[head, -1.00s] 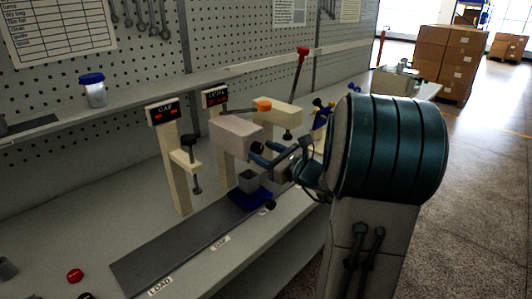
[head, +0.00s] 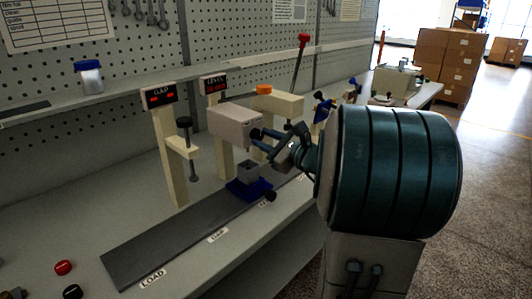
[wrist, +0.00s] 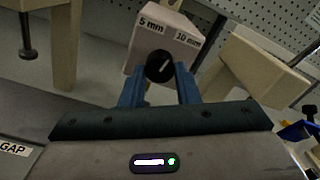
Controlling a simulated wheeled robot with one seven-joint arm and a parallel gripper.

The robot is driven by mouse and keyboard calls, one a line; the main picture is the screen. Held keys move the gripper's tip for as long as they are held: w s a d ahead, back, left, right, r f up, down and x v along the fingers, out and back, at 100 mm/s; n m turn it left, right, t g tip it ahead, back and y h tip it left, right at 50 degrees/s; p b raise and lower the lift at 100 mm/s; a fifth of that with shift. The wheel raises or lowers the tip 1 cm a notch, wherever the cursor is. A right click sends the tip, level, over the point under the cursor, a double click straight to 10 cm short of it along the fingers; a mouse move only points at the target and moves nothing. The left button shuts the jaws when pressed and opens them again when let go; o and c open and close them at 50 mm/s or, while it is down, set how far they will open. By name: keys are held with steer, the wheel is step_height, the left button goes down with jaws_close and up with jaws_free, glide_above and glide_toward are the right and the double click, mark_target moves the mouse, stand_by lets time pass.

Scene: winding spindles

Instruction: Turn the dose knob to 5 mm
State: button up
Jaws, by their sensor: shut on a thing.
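The dose knob (wrist: 159,66) is a round black knob with a white pointer line, on the front of a pale box (wrist: 170,28). The box has a "5 mm" label (wrist: 150,24) at upper left and a "10 mm" label (wrist: 188,40) at upper right. The pointer leans up and to the right, toward the 10 mm side. My gripper (wrist: 160,80) has its two blue fingers on either side of the knob, shut on it. In the head view, the pale box (head: 234,126) stands on a post, with my gripper (head: 258,143) at its front; the knob is hidden there.
Below the box, a grey cup (head: 248,170) sits in a blue holder (head: 248,189) on a dark track (head: 165,240). A clamp post with a red display (head: 160,96) stands left. A beige arm with an orange cap (head: 264,90) and a red-topped lever (head: 303,42) are behind.

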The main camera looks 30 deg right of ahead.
steer(key=n+b, duration=0.2)
steer(key=b, duration=0.2)
steer(key=n+b, duration=0.3)
steer(key=b, duration=0.1)
steer(key=n+b, duration=0.2)
steer(key=b, duration=0.2)
steer(key=shift+f, duration=0.25)
steer(key=shift+r+n+b, duration=0.15)
steer(key=shift+n+b, duration=0.55)
steer(key=shift+r, duration=0.15)
steer(key=o, duration=1)
steer(key=shift+c, duration=0.2)
steer(key=p+v, duration=0.1)
steer(key=v, duration=1.3)
steer(key=shift+w, duration=0.15)
